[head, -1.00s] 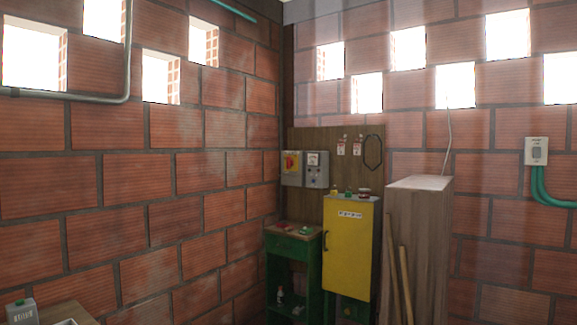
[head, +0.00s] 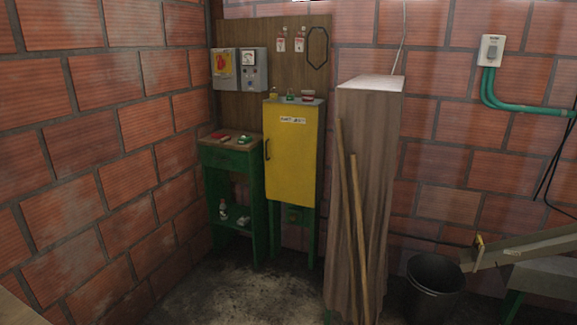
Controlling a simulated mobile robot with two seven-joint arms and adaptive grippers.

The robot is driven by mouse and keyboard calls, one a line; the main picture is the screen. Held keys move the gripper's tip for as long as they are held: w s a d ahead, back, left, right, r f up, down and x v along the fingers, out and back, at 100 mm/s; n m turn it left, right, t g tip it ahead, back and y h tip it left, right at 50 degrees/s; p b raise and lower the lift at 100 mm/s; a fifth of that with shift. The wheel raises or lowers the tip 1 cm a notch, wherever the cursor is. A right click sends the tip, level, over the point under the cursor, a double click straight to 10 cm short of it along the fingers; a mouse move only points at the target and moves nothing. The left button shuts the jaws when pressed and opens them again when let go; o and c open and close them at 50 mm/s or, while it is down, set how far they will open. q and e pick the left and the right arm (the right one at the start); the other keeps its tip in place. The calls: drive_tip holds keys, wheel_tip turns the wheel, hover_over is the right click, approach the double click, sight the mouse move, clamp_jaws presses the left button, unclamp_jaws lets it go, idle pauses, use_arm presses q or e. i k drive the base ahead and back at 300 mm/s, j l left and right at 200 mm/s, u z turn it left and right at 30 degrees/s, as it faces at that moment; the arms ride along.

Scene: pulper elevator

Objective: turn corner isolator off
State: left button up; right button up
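The likely corner isolator (head: 223,67) is a grey box with a red handle on a yellow plate. It is mounted at the left of a wooden backboard (head: 288,60) in the room's corner. The handle's exact position is too small to tell. A second grey box (head: 254,69) with a dial and small controls is fixed beside it on the right. Neither of my grippers shows in the head view.
Below the boxes stand a green bench (head: 231,156) and a yellow cabinet (head: 293,150) with items on top. A tall wooden box (head: 365,180) with two leaning poles stands right of them. A black bucket (head: 434,287) is at lower right. Bare floor (head: 240,295) lies in front.

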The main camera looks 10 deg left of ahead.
sight(221, 63)
drive_tip(key=i+j+u, duration=0.3)
drive_tip(key=i, duration=0.7)
drive_tip(key=i+u, duration=0.35)
drive_tip(key=i, duration=0.65)
